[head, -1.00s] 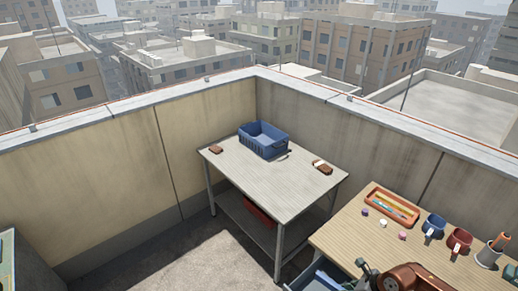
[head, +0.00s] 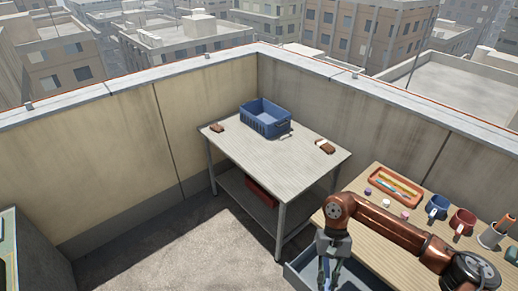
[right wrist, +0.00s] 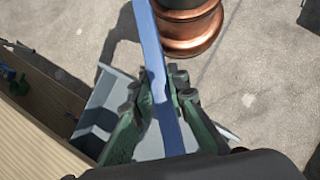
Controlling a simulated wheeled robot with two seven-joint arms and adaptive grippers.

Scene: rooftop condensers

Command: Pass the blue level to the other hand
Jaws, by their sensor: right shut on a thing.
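The blue level (right wrist: 152,45) is a long, slim blue bar. In the right wrist view it runs from the top edge down between the green fingers of my right gripper (right wrist: 160,88), which is shut on it. In the head view my right gripper (head: 329,268) points down at the bottom, beside the near edge of the wooden table. The level is hard to make out there. My left gripper is in neither view.
The wooden table (head: 385,245) holds an orange tray (head: 396,184), a blue mug (head: 437,207), a red mug (head: 462,222) and small items. A grey table (head: 270,165) behind carries a blue crate (head: 265,117). A grey bin (head: 296,279) is below my right gripper.

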